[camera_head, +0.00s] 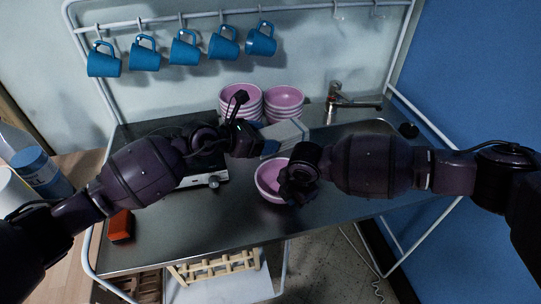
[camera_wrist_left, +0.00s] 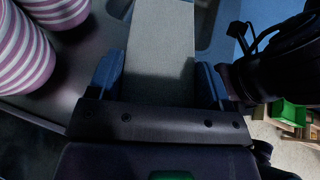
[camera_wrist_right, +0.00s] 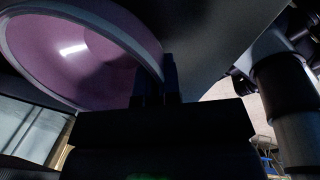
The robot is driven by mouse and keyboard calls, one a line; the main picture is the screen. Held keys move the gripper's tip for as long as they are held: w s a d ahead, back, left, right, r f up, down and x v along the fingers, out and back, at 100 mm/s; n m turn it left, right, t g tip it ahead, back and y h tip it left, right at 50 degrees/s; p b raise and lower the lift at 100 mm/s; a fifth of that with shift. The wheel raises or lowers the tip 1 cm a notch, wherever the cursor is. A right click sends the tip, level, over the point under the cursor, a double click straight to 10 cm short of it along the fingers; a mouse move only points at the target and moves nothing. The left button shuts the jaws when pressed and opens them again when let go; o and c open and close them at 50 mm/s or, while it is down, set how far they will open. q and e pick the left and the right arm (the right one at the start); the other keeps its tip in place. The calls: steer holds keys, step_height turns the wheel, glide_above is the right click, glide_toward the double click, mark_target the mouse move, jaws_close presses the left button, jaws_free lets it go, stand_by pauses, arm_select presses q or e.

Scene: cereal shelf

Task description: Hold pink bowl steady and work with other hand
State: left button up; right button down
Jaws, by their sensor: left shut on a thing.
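The pink bowl (camera_head: 268,178) sits on the dark metal counter, its right side hidden by my right gripper (camera_head: 290,183). In the right wrist view the bowl (camera_wrist_right: 75,55) fills the upper left, and the right fingers (camera_wrist_right: 158,80) are close together at its rim, shut on it. In the left wrist view the box (camera_wrist_left: 160,50) lies between the two blue finger pads. The box's opening and contents do not show.
Stacked pink bowls (camera_head: 284,98) stand behind the box. A faucet (camera_head: 338,102) is at the back right. Several blue mugs (camera_head: 185,48) hang from a rail. A red object (camera_head: 120,226) lies at the counter's left front. The counter's front middle is clear.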

steer(key=c, duration=1.2)
jaws_free()
steer(key=shift+c, duration=0.2)
step_height(320, 180, up, 19)
steer(key=s+d, duration=0.2)
steer(key=shift+s+f, duration=0.15)
steer(key=shift+s, duration=0.1)
